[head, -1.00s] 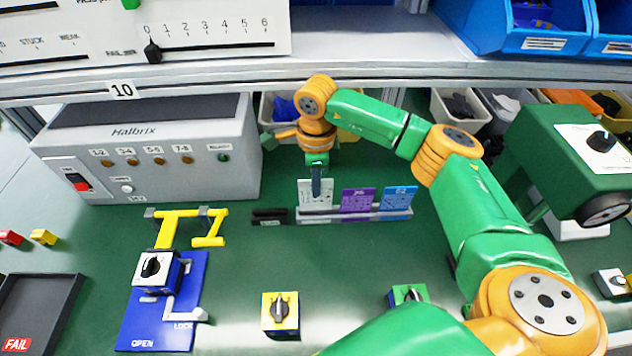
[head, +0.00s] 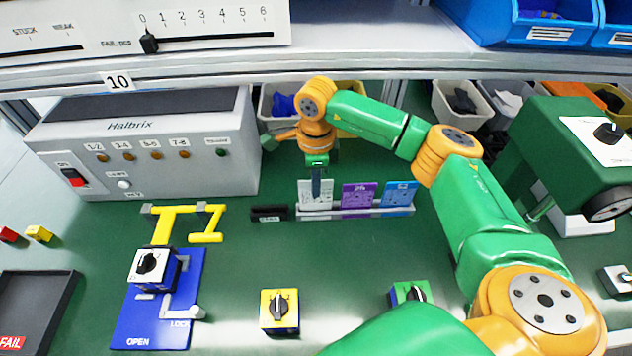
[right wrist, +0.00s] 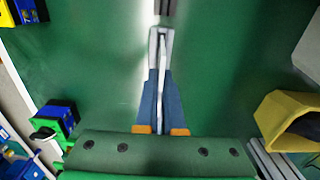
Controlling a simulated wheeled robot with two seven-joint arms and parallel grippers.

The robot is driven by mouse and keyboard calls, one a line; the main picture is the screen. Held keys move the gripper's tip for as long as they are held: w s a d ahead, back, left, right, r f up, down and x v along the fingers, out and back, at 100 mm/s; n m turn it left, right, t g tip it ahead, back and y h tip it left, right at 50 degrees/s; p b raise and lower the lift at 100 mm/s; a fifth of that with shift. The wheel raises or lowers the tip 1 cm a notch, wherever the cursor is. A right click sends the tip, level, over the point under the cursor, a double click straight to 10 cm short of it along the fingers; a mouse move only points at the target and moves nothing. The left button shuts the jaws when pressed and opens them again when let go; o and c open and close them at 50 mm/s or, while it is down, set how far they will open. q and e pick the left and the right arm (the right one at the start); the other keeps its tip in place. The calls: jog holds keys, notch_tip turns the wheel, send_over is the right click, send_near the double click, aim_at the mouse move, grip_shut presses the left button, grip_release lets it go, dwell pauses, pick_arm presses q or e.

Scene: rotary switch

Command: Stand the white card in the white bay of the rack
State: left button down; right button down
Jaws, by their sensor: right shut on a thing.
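My right gripper (head: 316,190) is shut on the white card (head: 315,200), holding it upright at the left end of the rack (head: 365,213). The card's lower edge is at the rack's left bay. I cannot tell whether it rests on the bay floor. The rack also holds an upright purple card (head: 360,195) in the middle and an upright blue card (head: 399,194) on the right. In the right wrist view the white card (right wrist: 161,75) shows edge-on between the blue fingers. My left gripper is not in view.
A black labelled block (head: 269,212) lies just left of the rack. The grey Halbrix unit (head: 140,150) stands at the left, and a yellow bracket (head: 185,220) lies before it. A yellow switch block (head: 280,311) is at the front. A shelf edge (head: 300,75) hangs above.

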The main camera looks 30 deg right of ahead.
jog(key=shift+f+b, duration=0.65)
jog(key=shift+f, duration=0.25)
jog(key=c, duration=1)
grip_release()
jog(key=shift+o, duration=0.2)
notch_tip(320, 180, up, 7)
jog(key=shift+r+b, duration=0.1)
jog(key=shift+b, duration=0.5)
notch_tip(320, 180, up, 9)
jog(key=p, duration=0.8)
